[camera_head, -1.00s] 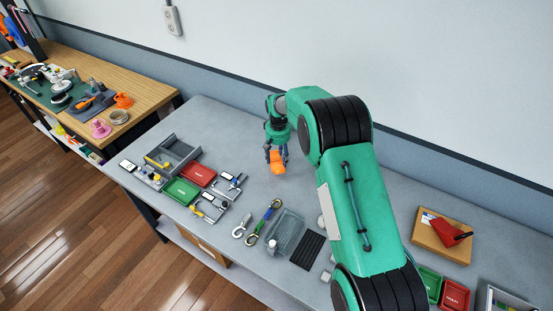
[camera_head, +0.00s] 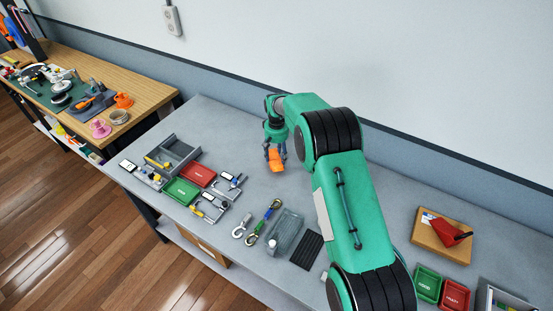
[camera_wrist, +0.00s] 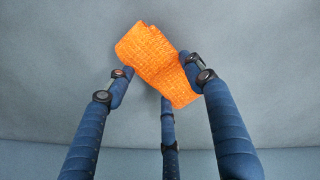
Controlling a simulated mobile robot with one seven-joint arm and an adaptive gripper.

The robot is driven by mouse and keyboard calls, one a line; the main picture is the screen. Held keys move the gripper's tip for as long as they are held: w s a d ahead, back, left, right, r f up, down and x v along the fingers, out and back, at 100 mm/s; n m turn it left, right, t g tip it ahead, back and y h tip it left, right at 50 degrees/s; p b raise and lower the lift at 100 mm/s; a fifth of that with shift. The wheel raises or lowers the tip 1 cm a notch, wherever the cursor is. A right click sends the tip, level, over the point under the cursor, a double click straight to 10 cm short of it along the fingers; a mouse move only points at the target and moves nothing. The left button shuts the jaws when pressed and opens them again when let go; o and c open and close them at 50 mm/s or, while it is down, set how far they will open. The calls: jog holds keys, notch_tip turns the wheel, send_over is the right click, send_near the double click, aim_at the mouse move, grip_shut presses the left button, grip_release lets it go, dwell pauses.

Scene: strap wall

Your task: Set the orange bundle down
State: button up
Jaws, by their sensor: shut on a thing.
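The orange bundle (camera_head: 276,160) is a folded, woven-looking orange strap. It shows in the head view below my gripper (camera_head: 275,150), over the rear part of the grey bench. In the wrist view the bundle (camera_wrist: 160,65) lies tilted between the blue fingers of my gripper (camera_wrist: 163,85). My gripper is shut on it. I cannot tell from these frames whether the bundle touches the bench top or hangs just above it.
The grey bench (camera_head: 225,125) is clear around the bundle. To its left are a grey tray (camera_head: 183,148), a red tray (camera_head: 198,174) and a green tray (camera_head: 181,191). In front lie hooks (camera_head: 262,222), a clear bin (camera_head: 286,233) and a black mat (camera_head: 306,250).

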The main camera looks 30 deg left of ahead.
aim_at(277, 157)
jog(key=shift+f, duration=1)
jog(key=shift+f, duration=0.15)
jog(key=o, duration=1.2)
notch_tip(277, 157, up, 12)
jog(key=shift+r, duration=0.25)
